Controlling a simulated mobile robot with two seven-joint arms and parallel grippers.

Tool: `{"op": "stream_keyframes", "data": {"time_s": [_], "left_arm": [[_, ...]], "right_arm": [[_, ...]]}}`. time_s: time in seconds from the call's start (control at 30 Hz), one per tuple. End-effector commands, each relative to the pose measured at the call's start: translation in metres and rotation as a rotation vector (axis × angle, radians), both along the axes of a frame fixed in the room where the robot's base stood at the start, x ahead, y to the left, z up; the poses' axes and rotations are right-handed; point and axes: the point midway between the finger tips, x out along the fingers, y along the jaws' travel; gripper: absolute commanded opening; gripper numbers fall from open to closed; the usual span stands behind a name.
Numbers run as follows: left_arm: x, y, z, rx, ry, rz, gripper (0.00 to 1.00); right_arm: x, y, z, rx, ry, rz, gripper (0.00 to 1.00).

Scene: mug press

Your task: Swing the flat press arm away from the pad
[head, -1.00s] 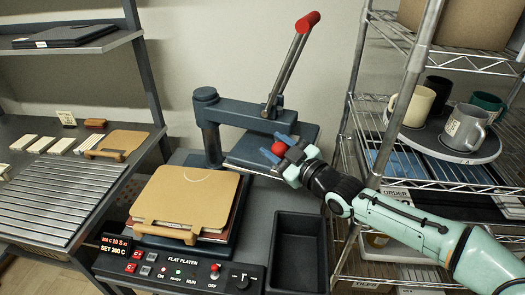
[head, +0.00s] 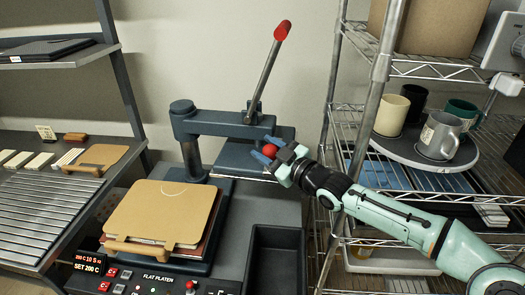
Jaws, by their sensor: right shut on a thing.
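The press arm (head: 222,124) is a dark blue-grey beam reaching right from its post (head: 190,150). A flat platen (head: 226,158) hangs under its far end, to the right of the pad. A lever with a red grip (head: 283,30) stands up from the arm. The pad base (head: 217,225) carries a tan board (head: 150,222) with a wooden handle, which hides the pad's top. My right gripper (head: 275,158) is shut on the red knob (head: 286,155) at the platen's right side. The gripper and knob partly hide the platen's edge. My left gripper is not in view.
A wire shelf (head: 345,180) stands close on the right, with mugs on a round tray (head: 400,150). An empty dark bin (head: 275,255) sits right of the pad. The control panel (head: 150,288) is in front. A slatted rack (head: 40,205) is at left.

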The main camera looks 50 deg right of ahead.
Motion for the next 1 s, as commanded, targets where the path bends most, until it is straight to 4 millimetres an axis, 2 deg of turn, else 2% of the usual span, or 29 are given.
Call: {"op": "stream_keyframes", "data": {"time_s": [0.03, 0.27, 0.3, 0.37, 0.4, 0.73, 1.0], "left_arm": [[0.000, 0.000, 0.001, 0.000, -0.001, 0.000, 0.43], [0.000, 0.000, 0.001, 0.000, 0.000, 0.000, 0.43], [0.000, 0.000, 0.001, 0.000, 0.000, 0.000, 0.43], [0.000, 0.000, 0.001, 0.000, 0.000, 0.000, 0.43], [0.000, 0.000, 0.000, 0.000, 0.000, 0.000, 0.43], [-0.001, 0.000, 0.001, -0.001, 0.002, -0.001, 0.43], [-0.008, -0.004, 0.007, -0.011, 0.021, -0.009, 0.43]], "right_arm": [[-0.003, -0.004, 0.007, -0.001, -0.020, -0.008, 0.00], [-0.003, -0.004, 0.008, 0.000, -0.020, -0.007, 0.00], [-0.002, -0.004, 0.008, 0.000, -0.020, -0.007, 0.48], [-0.002, -0.004, 0.007, 0.000, -0.020, -0.007, 0.67], [-0.002, -0.003, 0.007, -0.001, -0.019, -0.006, 0.70], [-0.005, -0.002, 0.004, 0.001, -0.009, -0.004, 0.70], [-0.048, 0.005, 0.006, 0.001, -0.014, -0.007, 0.70]]}}
